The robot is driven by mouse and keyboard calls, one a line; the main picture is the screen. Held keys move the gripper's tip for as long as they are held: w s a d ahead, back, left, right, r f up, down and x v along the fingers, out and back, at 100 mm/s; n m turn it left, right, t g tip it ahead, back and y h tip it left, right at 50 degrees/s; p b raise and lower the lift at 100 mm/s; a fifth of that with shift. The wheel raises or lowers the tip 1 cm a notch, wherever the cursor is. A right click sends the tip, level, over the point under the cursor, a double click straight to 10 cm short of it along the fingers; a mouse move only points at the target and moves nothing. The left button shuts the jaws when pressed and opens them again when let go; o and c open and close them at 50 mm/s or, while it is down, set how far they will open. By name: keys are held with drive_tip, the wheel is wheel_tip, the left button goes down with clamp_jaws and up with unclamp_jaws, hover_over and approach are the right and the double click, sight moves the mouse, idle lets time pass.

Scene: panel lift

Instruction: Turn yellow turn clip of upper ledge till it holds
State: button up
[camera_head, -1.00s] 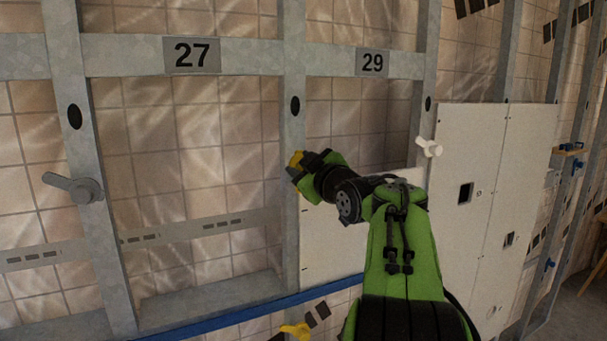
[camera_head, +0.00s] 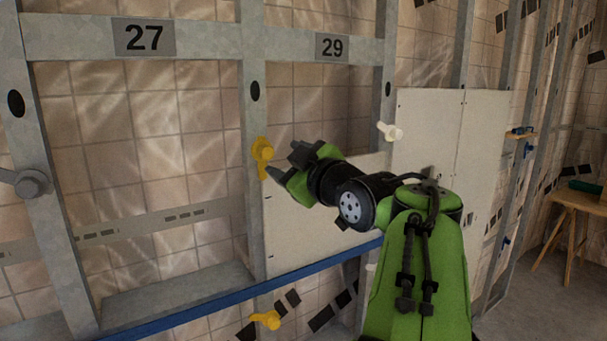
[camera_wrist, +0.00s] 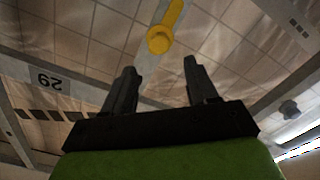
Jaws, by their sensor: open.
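The upper yellow turn clip (camera_head: 262,152) is on the grey upright between bays 27 and 29, with its arm pointing down along the post. It also shows in the wrist view (camera_wrist: 159,38), ahead of my fingers and apart from them. My gripper (camera_head: 281,157) is open and empty, just right of the clip in the head view; in the wrist view its two fingers (camera_wrist: 161,78) stand apart with nothing between. A white panel (camera_head: 310,215) stands in bay 29, its left edge by the upright. A second yellow clip (camera_head: 265,320) is lower, below the blue ledge (camera_head: 230,302).
A white clip (camera_head: 390,132) is on the upright to the right, beside larger white panels (camera_head: 450,150). A grey clip (camera_head: 30,183) is on the far left upright. A wooden table (camera_head: 580,203) stands at right. Bay 27 is open.

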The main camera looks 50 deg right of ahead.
drive_tip(key=v, duration=0.6)
idle(0.3)
